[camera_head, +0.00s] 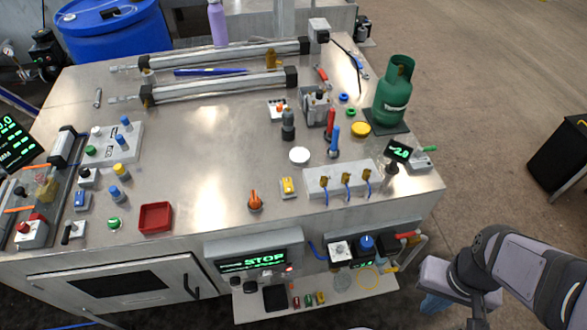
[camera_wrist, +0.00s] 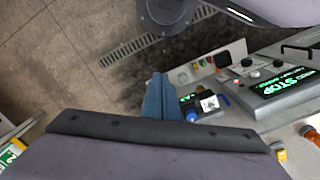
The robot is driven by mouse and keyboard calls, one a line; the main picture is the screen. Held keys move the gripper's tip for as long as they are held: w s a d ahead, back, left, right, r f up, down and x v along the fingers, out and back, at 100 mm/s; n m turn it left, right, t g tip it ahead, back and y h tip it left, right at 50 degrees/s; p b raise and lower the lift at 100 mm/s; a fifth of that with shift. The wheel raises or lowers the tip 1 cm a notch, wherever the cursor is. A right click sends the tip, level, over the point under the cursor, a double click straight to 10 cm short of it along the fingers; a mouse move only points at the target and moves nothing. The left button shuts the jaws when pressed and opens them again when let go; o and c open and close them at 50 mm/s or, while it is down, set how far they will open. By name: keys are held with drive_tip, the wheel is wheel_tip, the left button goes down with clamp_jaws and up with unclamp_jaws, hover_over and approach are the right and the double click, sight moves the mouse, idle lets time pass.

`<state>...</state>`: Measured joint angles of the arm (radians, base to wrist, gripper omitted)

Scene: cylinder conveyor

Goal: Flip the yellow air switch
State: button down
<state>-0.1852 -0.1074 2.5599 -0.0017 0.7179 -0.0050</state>
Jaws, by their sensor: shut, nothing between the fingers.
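A small yellow switch (camera_head: 288,187) on a pale base stands near the front of the steel table, between the orange knob and the grey valve block. It looks like the air switch, but its lever position is too small to tell. My gripper (camera_head: 433,303) is low at the right, off the table's front right corner and well apart from the switch. In the wrist view my gripper's blue fingers (camera_wrist: 158,97) are together and empty, over the floor. A yellowish part (camera_wrist: 281,155) shows at that view's lower right; I cannot tell which one it is.
The grey valve block (camera_head: 341,183) with brass valves and blue hoses is right of the switch. The orange knob (camera_head: 255,201) is left of it. A STOP display (camera_head: 254,260) hangs on the front. A green gas cylinder (camera_head: 394,92) stands behind. The table's middle left is mostly clear.

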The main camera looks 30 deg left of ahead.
drive_tip(key=w+a+f+n+t+y+b, duration=0.2)
drive_tip(key=a+n+b, duration=0.5)
drive_tip(key=a, duration=2.1)
drive_tip(key=w+a+r, duration=0.3)
drive_tip(key=a+r, duration=0.2)
drive_tip(key=r, duration=0.1)
drive_tip(key=w+a+r+t+y+p, duration=0.1)
drive_tip(key=w+a+r, duration=0.2)
drive_tip(key=a+r, duration=0.3)
drive_tip(key=shift+a+r+t, duration=0.2)
drive_tip(key=shift+r+t, duration=0.1)
drive_tip(key=shift+r, duration=0.5)
drive_tip(key=shift+f+p, duration=0.1)
drive_tip(key=shift+p, duration=0.2)
